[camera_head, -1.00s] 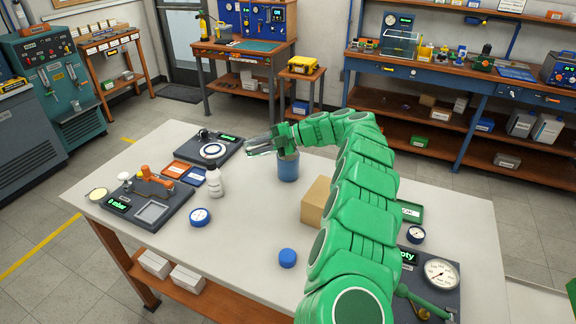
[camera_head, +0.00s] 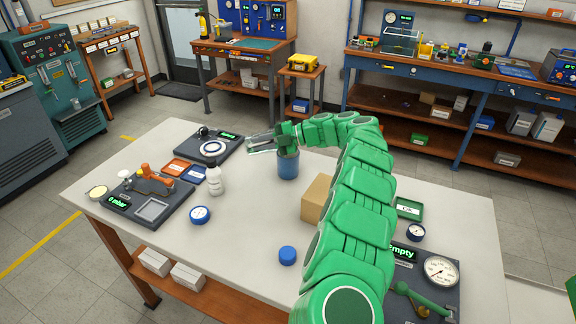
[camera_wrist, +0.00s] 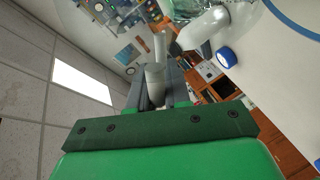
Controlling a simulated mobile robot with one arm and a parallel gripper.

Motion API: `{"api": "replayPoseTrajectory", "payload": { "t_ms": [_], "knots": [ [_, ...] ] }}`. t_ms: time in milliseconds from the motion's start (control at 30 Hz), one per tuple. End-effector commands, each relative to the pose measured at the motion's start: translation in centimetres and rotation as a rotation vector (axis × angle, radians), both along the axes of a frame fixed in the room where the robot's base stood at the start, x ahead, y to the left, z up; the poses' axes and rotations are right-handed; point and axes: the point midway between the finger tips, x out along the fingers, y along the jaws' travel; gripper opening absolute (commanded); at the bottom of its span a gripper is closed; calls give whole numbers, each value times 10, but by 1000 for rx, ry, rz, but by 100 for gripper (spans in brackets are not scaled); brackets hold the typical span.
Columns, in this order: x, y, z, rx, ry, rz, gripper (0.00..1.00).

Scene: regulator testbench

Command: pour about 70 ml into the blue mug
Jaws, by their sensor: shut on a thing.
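The blue mug (camera_head: 288,169) stands upright on the pale table in the head view, just below my gripper's wrist; part of its rim is hidden. My gripper (camera_head: 262,143) is above and left of the mug, its fingers pointing left. In the wrist view its fingers (camera_wrist: 153,88) are shut on a pale cylindrical piece (camera_wrist: 155,78). A clear, glassy vessel (camera_wrist: 185,9) is partly in view at the top there; I cannot tell whether the held piece belongs to it. Any liquid level is not visible.
A white bottle (camera_head: 215,181) stands left of the mug. A cardboard box (camera_head: 315,199) stands to its right, near my arm. A blue round cap (camera_head: 287,256) and a round gauge (camera_head: 200,215) lie on the table. The table's front middle is mostly clear.

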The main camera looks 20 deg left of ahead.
Motion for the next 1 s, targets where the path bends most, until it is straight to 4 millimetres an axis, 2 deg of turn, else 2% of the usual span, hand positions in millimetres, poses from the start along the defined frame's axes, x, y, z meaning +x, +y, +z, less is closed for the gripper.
{"api": "replayPoseTrajectory", "payload": {
  "t_ms": [633,800,1000],
  "knots": [
    [-5,12,3,-156,-64,0,0],
    [-8,18,-5,-248,-102,1,0],
    [-9,18,-8,-278,-112,1,0]
  ]
}}
